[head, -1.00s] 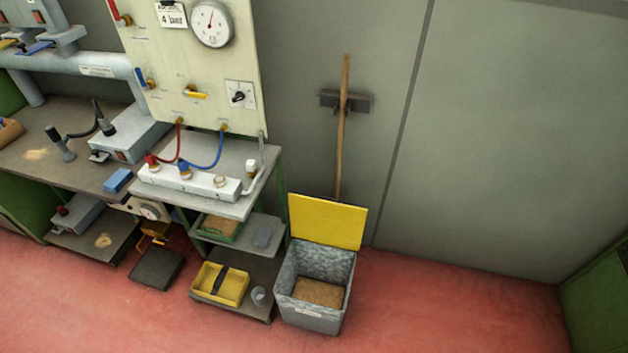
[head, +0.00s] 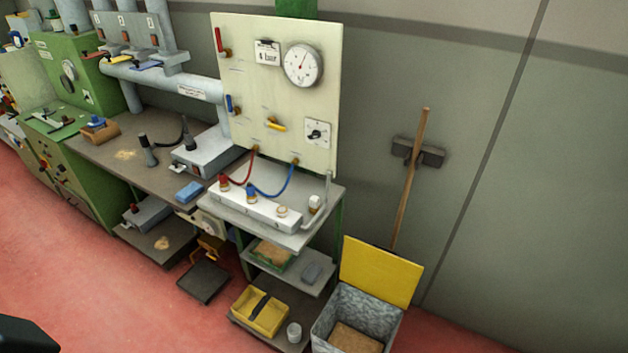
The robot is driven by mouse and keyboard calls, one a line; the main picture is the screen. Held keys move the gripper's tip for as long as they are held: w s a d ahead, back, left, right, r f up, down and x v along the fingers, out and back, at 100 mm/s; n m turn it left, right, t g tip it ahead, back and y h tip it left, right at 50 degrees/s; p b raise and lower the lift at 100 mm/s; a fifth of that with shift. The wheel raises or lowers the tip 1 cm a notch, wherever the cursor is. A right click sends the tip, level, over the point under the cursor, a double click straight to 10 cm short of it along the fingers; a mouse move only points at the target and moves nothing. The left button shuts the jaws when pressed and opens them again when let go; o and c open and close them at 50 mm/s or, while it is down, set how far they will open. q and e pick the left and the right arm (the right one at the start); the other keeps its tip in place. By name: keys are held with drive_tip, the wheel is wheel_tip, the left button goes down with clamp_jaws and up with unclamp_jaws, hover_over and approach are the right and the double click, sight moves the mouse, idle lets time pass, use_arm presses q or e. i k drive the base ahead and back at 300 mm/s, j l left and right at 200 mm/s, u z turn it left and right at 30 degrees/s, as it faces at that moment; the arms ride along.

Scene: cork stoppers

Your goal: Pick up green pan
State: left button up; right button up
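A shallow green pan (head: 265,264) with brown granular material in it sits on the middle shelf of the small grey stand, below the white block with red and blue hoses. Its far side is partly in the shade of the shelf above. A dark rounded shape at the lower left corner seems to be part of my own arm.
A grey block (head: 312,272) lies right of the pan. Below are a yellow tray (head: 244,311) and a grey cup (head: 294,333). A yellow-lidded bin (head: 381,272) stands right of the stand. Red floor (head: 120,290) is clear at left front.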

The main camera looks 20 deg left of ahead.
sight(272, 256)
drive_tip(key=i+j+u, duration=0.2)
drive_tip(key=i+j, duration=0.25)
drive_tip(key=j, duration=0.35)
drive_tip(key=i+j+u, duration=0.2)
drive_tip(key=i+j, duration=0.3)
drive_tip(key=j, duration=0.3)
drive_tip(key=i+j+u, duration=0.25)
drive_tip(key=i+j, duration=0.25)
drive_tip(key=j, duration=0.15)
